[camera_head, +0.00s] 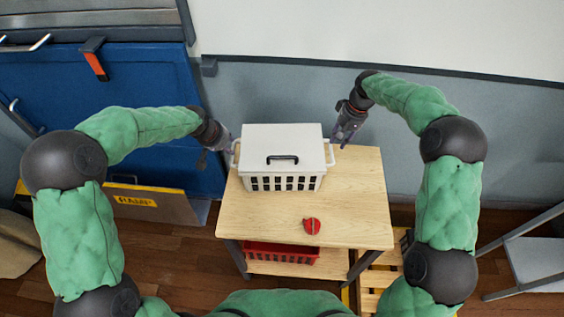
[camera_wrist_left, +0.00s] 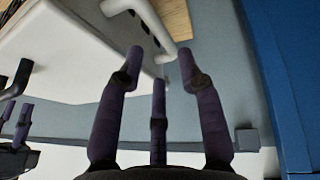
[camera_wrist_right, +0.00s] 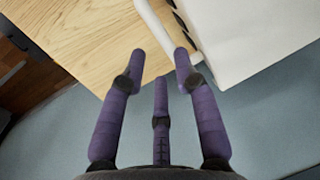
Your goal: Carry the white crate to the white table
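The white crate (camera_head: 284,182) with a white lid and a dark handle on top stands upright on the wooden table (camera_head: 350,215). It has a white side handle at each end. My left gripper (camera_head: 228,150) is at its left end; in the left wrist view its open fingers (camera_wrist_left: 160,55) are close to the crate's handle (camera_wrist_left: 150,18). My right gripper (camera_head: 342,142) is off its right end; in the right wrist view its fingers (camera_wrist_right: 160,60) are open near the other handle (camera_wrist_right: 155,25). Neither gripper holds anything. I cannot make out a white table for certain.
A red round object (camera_head: 312,226) lies on the wooden table in front of the crate. A red basket (camera_head: 282,253) sits on the shelf below. A grey-white surface with legs (camera_head: 537,260) stands at the lower right. A wall is close behind.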

